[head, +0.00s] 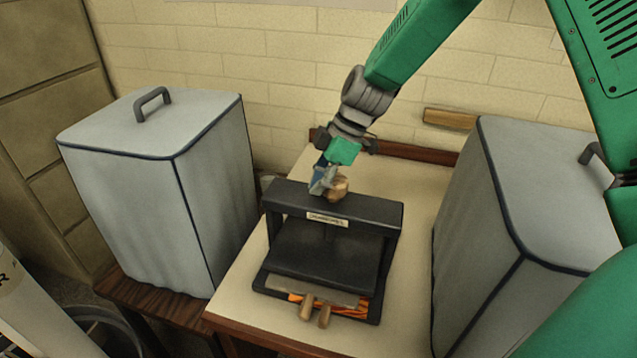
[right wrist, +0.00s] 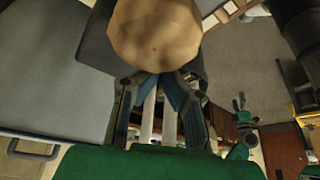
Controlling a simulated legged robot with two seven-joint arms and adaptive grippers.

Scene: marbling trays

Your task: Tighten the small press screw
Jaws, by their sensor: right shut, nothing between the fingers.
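The small press (head: 335,262) is a black frame with a label plate on its top beam, standing on the pale table. Its screw has a rounded wooden knob (head: 339,188) above the beam; the screw shaft is mostly hidden. My right gripper (head: 323,182) is at the knob's left side, shut with nothing between its fingers. In the right wrist view the knob (right wrist: 157,28) looms large just beyond the blue fingertips (right wrist: 160,80). I cannot tell whether they touch it. My left gripper is not in view.
Grey covered boxes with handles stand left (head: 150,200) and right (head: 490,240) of the press. Wooden-handled tools (head: 315,309) and orange material (head: 345,312) lie at the press's front. A wooden block (head: 449,119) is near the brick wall. Table surface (head: 415,205) is bare right of the press.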

